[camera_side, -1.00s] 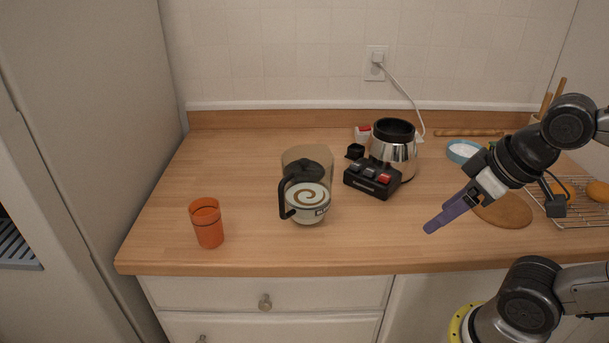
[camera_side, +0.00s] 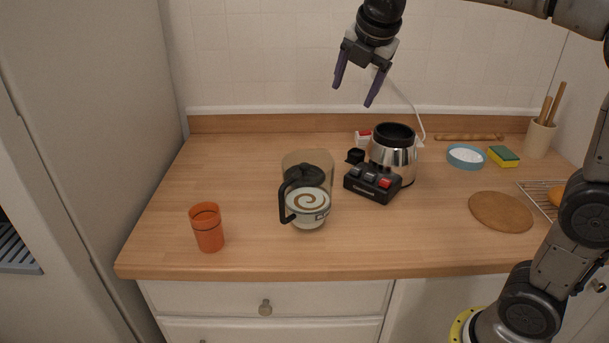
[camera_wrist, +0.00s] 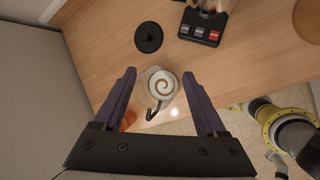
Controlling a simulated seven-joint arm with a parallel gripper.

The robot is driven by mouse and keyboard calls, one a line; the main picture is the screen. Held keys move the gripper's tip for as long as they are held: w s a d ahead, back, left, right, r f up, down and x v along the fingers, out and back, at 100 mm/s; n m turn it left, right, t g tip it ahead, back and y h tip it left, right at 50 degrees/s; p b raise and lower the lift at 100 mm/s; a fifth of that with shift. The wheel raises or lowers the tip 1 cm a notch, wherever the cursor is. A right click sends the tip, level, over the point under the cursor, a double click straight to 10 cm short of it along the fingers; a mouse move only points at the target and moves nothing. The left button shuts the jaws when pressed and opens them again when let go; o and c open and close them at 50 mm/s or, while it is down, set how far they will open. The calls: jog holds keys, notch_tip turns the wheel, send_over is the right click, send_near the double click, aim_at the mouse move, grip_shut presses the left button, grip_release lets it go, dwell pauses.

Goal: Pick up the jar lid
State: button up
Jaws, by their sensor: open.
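The jar lid (camera_wrist: 148,37) is a round black disc with a small centre knob, lying on the wooden counter in the wrist view. In the side view the dark lid (camera_side: 305,174) shows at the jar, apparently seen through its clear wall. The clear jar (camera_side: 308,213) stands upright with a black handle and a white, brown-swirled content; it also shows in the wrist view (camera_wrist: 160,84), apart from the lid. My gripper (camera_side: 352,96) is open and empty, high above the counter, with its purple fingers pointing down. In the wrist view my gripper (camera_wrist: 159,74) frames the jar.
An orange cup (camera_side: 207,228) stands left of the jar. A blender base (camera_side: 372,184) with a steel body and a cord stands right of it. A round board (camera_side: 501,212), blue dish (camera_side: 466,157) and sponge (camera_side: 503,156) lie further right.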

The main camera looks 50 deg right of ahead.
jog(key=w+d+f+n+g, duration=0.1)
jog(key=w+f+n, duration=0.1)
jog(key=w+f, duration=0.35)
jog(key=w+f+n+g, duration=0.1)
jog(key=w+f, duration=0.1)
jog(key=w, duration=0.6)
jog(key=shift+g+h, duration=0.4)
jog(key=x, duration=0.5)
jog(key=w+a+x, duration=0.1)
jog(key=x, duration=0.4)
jog(key=a+x, duration=0.1)
jog(key=x, duration=0.4)
jog(key=shift+w+f, duration=0.2)
jog(key=shift+f, duration=0.15)
jog(key=shift+x, duration=2.9)
grip_shut()
